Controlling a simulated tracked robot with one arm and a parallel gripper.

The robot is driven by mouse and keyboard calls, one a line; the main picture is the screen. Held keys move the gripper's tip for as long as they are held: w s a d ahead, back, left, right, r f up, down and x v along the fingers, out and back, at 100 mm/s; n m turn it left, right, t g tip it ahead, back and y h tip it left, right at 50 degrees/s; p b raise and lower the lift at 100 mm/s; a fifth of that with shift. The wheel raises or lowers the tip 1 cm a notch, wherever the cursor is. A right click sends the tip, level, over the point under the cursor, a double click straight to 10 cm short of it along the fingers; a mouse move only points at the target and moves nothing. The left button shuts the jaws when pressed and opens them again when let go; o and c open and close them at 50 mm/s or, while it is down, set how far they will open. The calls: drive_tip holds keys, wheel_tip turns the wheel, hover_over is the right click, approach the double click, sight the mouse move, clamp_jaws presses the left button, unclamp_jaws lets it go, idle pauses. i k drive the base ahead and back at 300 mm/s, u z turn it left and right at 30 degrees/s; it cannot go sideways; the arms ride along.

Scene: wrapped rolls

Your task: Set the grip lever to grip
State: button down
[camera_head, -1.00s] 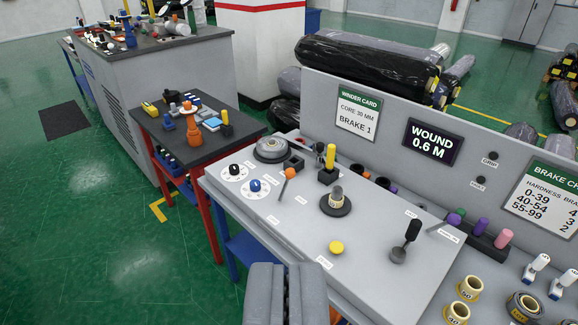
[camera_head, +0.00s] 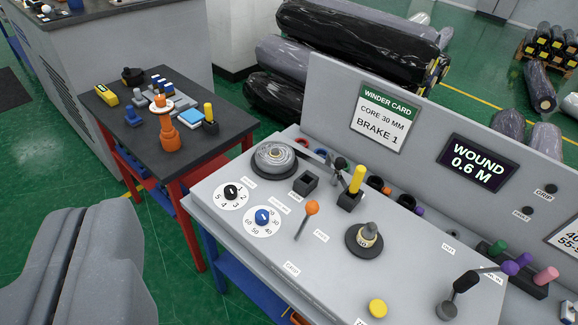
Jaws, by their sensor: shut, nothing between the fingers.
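The grip lever stands on the grey console (camera_head: 225,215). It has an orange ball knob (camera_head: 311,208) on a thin metal stalk and leans toward the back of the panel. A plate reading GRIP (camera_head: 292,268) lies in front of its base. A smaller plate (camera_head: 321,236), too small to read surely, lies to its right. My gripper (camera_head: 112,225) is shut and empty at the lower left, large and close to the camera, apart from the lever. The GRIP lamp (camera_head: 549,188) on the upright panel looks dark.
Two numbered dials (camera_head: 262,217) sit left of the lever. A core on a spindle (camera_head: 366,238), a yellow button (camera_head: 378,308) and a black-handled lever (camera_head: 463,284) are to its right. A yellow-handled tool (camera_head: 356,180) stands behind. A red-legged side table (camera_head: 100,118) holds small items.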

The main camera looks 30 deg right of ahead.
sight(312, 207)
drive_tip(key=z, duration=0.3)
drive_tip(key=i, duration=0.95)
drive_tip(key=z, duration=0.55)
